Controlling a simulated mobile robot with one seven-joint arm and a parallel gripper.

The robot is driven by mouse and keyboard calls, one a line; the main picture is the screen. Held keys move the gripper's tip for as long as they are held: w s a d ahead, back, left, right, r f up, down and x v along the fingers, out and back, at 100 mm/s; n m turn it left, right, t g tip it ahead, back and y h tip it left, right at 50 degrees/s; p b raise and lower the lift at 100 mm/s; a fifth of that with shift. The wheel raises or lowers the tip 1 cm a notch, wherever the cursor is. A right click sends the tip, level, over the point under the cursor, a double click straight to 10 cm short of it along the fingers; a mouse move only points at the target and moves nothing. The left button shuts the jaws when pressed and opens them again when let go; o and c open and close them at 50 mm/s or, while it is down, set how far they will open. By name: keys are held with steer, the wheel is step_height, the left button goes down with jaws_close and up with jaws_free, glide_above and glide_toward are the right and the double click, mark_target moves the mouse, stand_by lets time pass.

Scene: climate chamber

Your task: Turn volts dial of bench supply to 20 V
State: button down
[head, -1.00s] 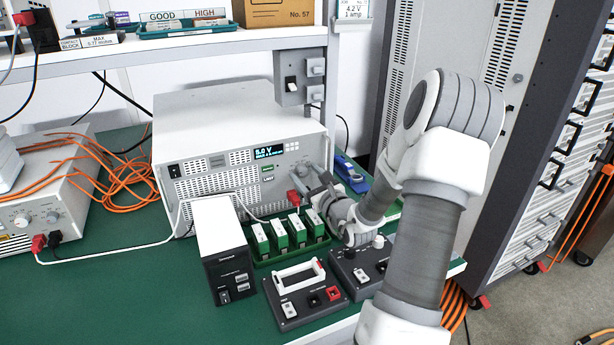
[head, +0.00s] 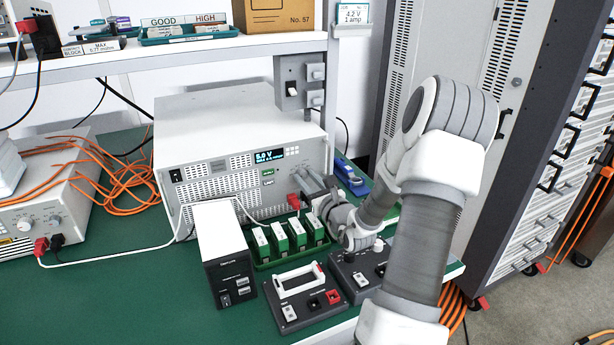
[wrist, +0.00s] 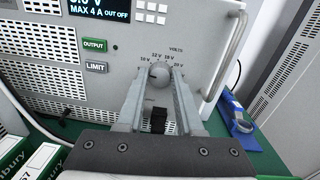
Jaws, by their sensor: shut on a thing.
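The bench supply (head: 215,130) is a large light-grey box on the green bench, and its front panel also fills the wrist view (wrist: 205,20). Its display (head: 269,155) reads about 5.0 V; the wrist view shows MAX 4 A and OUT OFF. The volts dial (wrist: 159,73) is a round grey knob under the word VOLTS, with marks around it, including 20 V at its right. My gripper (wrist: 160,77) is shut on this dial, one finger on each side. In the head view, my gripper (head: 316,187) is at the panel's lower right and hides the dial.
A green OUTPUT button (wrist: 94,45) and a LIMIT button (wrist: 123,67) are left of the dial. A panel handle (wrist: 228,52) stands close on the right. Green modules (head: 297,232), a black-and-white box (head: 222,250) and a switch box (head: 305,300) stand in front.

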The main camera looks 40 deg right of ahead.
steer(key=m+p, duration=0.3)
steer(key=shift+r, duration=0.2)
steer(key=m+p, duration=0.9)
steer(key=m, duration=0.1)
steer(key=shift+s+f+t+h, duration=0.1)
steer(key=shift+f+t+h, duration=0.05)
steer(key=shift+t+h, duration=0.2)
steer(key=m+p, duration=0.3)
steer(key=shift+m, duration=0.4)
steer(key=m+p, duration=0.4)
steer(key=m, duration=0.1)
steer(key=shift+f+m+h, duration=0.15)
steer(key=shift+m+h, duration=0.2)
steer(key=shift+m, duration=0.05)
steer(key=m+p, duration=0.2)
steer(key=m, duration=0.3)
steer(key=shift+f, duration=0.15)
steer(key=shift+m, duration=0.4)
steer(key=c, duration=0.6)
jaws_free()
